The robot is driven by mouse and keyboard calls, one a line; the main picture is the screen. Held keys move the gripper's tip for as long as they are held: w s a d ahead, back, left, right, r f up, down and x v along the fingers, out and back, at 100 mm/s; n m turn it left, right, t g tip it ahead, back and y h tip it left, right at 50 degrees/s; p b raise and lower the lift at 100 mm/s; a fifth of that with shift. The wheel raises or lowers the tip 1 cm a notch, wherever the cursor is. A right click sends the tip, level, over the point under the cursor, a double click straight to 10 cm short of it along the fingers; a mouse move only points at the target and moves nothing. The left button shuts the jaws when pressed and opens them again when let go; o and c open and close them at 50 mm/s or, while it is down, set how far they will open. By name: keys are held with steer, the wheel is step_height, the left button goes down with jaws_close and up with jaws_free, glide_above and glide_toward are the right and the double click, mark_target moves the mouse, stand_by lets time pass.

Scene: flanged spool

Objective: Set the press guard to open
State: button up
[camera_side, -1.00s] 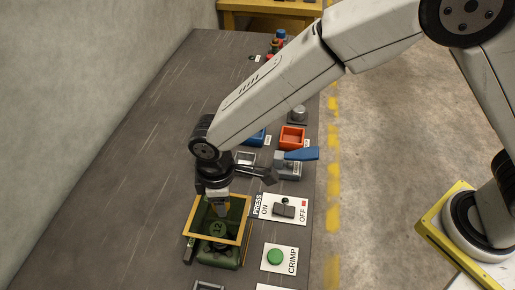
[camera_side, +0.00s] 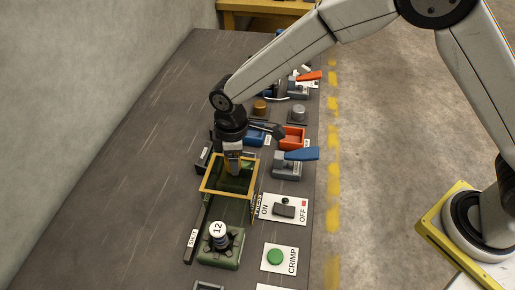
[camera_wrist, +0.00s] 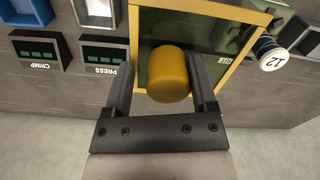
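The press guard (camera_side: 205,189) is a yellow frame with a dark see-through green panel. It stands on a dark rail (camera_side: 199,217), behind the green press base (camera_side: 220,252). The white spool marked 12 (camera_side: 218,230) is uncovered on that base; it also shows at the right of the wrist view (camera_wrist: 269,52). My gripper (camera_side: 234,172) is down at the guard. In the wrist view, the guard's yellow knob (camera_wrist: 169,75) sits between my two fingers (camera_wrist: 162,75). The knob appears against the right finger, with a gap at the left one, so the gripper looks open around it.
The PRESS ON/OFF switch plate (camera_side: 270,217) and the green CRIMP button (camera_side: 275,257) lie along the right. A blue-handled lever (camera_side: 300,155) and an orange tray (camera_side: 293,137) stand beyond them. The bench's left half is bare.

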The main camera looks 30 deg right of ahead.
steer(key=shift+o, duration=0.9)
steer(key=shift+r, duration=0.1)
steer(key=shift+r, duration=3.85)
steer(key=shift+d, duration=0.15)
steer(key=shift+d, duration=0.3)
steer(key=s+d+m+t, duration=0.1)
steer(key=s+d+m, duration=0.3)
steer(key=d, duration=0.4)
steer(key=s+d+f+m, duration=0.1)
steer(key=s+d+m, duration=0.3)
steer(key=d, duration=0.4)
steer(key=s+d+m+t, duration=0.1)
steer(key=s+d+m, duration=0.3)
steer(key=s+d, duration=0.2)
steer(key=shift+s+d+f+t, duration=0.15)
steer(key=shift+s+d+t, duration=0.15)
steer(key=shift+d, duration=0.8)
